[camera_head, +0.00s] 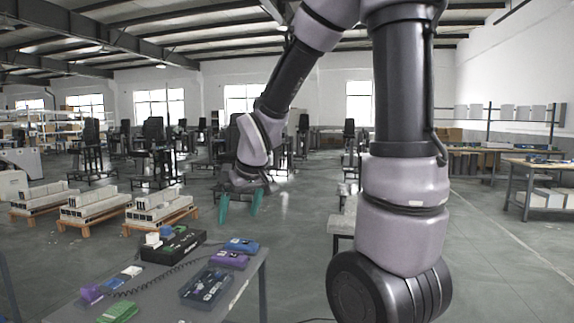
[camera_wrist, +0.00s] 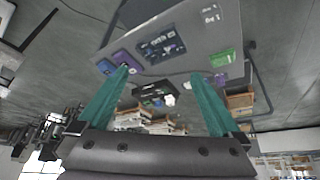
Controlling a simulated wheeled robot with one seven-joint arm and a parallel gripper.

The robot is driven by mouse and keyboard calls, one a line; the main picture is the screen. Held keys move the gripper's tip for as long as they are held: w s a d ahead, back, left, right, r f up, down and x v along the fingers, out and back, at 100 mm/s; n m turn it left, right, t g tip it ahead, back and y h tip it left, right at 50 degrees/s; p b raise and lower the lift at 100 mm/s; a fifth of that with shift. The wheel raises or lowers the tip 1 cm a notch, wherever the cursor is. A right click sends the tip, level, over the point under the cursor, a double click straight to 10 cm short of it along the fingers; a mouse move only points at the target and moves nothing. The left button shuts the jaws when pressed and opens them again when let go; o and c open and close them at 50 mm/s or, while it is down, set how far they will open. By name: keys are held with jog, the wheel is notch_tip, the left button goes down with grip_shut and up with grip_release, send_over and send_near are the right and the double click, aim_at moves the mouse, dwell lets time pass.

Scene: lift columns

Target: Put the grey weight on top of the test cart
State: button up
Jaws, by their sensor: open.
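My gripper (camera_head: 239,205) is open and empty. Its two teal fingers point down in the air, beyond the far edge of a grey-topped table in the head view. In the wrist view, my gripper (camera_wrist: 160,73) has nothing between its fingers. I cannot make out the grey weight for certain in either view. Nothing is clearly recognisable as the test cart. The grey-topped table (camera_head: 155,292) at the lower left also shows in the wrist view (camera_wrist: 212,36); I cannot tell whether it is the cart.
The table carries a black case (camera_head: 173,246), a dark parts tray (camera_head: 206,287), a blue device (camera_head: 241,245), a purple device (camera_head: 229,260) and a green item (camera_head: 118,312). Pallets of pale blocks (camera_head: 95,204) stand behind. A workbench (camera_head: 540,168) stands right. Floor at right is open.

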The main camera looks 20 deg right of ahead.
jog(key=s+d+r+m+t, duration=0.1)
jog(key=s+d+r+m, duration=0.2)
jog(key=s+r, duration=0.4)
jog(key=s+d+r+m+t, duration=0.1)
jog(key=s+d+r+m, duration=0.3)
jog(key=s+r, duration=0.3)
jog(key=shift+s+y, duration=0.3)
jog(key=shift+s, duration=0.1)
jog(key=shift+d, duration=0.1)
